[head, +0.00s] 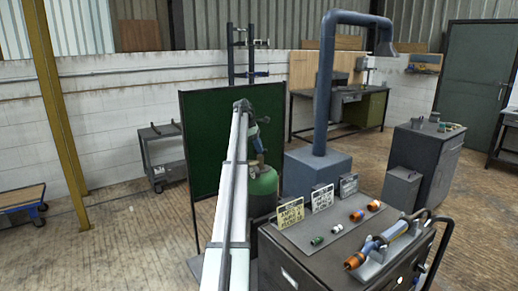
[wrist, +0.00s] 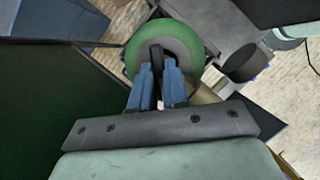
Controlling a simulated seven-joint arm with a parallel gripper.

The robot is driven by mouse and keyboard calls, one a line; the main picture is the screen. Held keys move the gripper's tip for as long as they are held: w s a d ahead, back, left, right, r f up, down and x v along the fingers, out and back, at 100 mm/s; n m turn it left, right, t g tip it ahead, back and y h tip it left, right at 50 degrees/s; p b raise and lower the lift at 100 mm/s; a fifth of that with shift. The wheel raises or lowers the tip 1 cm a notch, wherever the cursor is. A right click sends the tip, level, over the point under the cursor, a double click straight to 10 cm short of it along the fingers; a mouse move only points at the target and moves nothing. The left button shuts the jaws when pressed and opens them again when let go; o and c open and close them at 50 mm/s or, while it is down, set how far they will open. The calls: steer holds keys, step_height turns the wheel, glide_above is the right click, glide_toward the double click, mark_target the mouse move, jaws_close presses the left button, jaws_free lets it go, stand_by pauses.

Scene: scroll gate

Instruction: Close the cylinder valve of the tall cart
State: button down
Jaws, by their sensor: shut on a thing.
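A green gas cylinder (head: 263,188) stands upright beside the dark green screen, partly hidden behind my arm. Its round green shoulder (wrist: 133,52) shows from above in the wrist view. A dark valve handle (wrist: 155,52) sticks up over the middle of the cylinder top. The blue fingers of my gripper (wrist: 158,75) are closed on it, one on each side. In the head view my gripper (head: 256,150) is small, just above the cylinder top. The fingers hide part of the valve, and the cart under the cylinder is mostly hidden.
The dark green screen (head: 205,130) stands close on the left. A blue-grey fume extractor (head: 318,165) stands to the right. A grey cabinet (head: 300,262) with signs, small fittings and a torch (head: 385,240) is in front. Open floor lies at the left.

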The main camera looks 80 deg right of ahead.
steer(key=m+y, duration=0.1)
steer(key=m, duration=0.1)
steer(key=m+y, duration=0.1)
steer(key=m, duration=0.2)
steer(key=shift+s+d, duration=0.1)
steer(key=shift+d, duration=0.1)
steer(key=shift+t, duration=0.3)
steer(key=c, duration=1.1)
jaws_free()
